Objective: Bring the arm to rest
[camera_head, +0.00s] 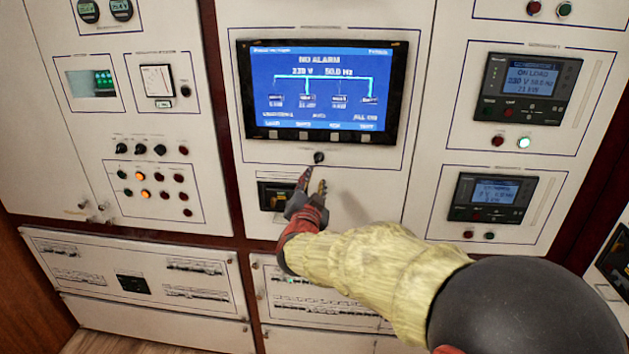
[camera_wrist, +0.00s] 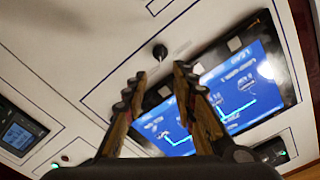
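My gripper (camera_head: 314,187) is in front of the middle panel, just below a small black knob (camera_head: 319,157) under the blue screen (camera_head: 318,88). Its two fingers stand apart with nothing between them. In the wrist view my gripper (camera_wrist: 157,80) also shows open and empty, with the black knob (camera_wrist: 160,52) beyond the fingertips. I cannot tell whether a finger touches the panel. My arm, in a yellowish sleeve, reaches in from the lower right. It hides part of the panel below the screen.
A dark breaker window (camera_head: 272,196) sits left of my gripper. The left panel has rows of knobs and lamps (camera_head: 145,194). The right panel carries two small displays (camera_head: 527,88) (camera_head: 493,197). Lower panels (camera_head: 140,283) hold breaker rows. Free space lies in front of the left panel.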

